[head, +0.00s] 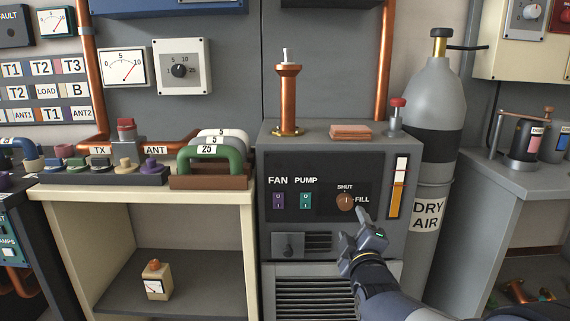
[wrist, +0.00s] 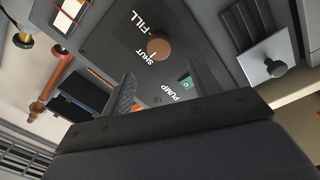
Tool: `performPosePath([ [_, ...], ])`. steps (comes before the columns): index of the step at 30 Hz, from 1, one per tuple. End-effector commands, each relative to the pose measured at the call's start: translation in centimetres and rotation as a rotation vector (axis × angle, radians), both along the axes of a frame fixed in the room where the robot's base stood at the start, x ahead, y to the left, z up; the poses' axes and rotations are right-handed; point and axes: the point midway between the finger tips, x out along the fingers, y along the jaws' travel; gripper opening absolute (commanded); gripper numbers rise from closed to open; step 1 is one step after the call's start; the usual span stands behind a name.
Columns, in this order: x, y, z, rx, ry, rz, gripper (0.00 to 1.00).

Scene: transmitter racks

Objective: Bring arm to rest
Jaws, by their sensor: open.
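My gripper (head: 362,226) is open and empty in front of the grey cabinet (head: 330,243), just below and right of the brown round knob (head: 345,202) marked SHUT and FILL. In the head view, my arm reaches in from the lower right. In the wrist view, my gripper's two dark fingers (wrist: 162,90) point toward the panel, and the knob (wrist: 159,46) lies beyond their tips with a gap visible. I cannot tell from the pictures how far the fingertips are from the panel.
A grey DRY AIR cylinder (head: 432,145) stands right of the cabinet. A copper post (head: 288,100) and a red-topped valve (head: 397,113) rise from the cabinet top. A cream bench (head: 150,192) is at left, a grey bench (head: 520,182) at right.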

Motion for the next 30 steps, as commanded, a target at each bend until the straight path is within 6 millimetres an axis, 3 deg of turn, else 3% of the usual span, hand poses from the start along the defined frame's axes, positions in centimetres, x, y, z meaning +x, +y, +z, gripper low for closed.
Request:
performPosePath([
  [15, 8.6, 0.0, 0.3, 0.001, 0.0, 0.0, 0.58],
  [30, 8.3, 0.0, 0.9, 0.47, 0.001, -0.002, 0.58],
])
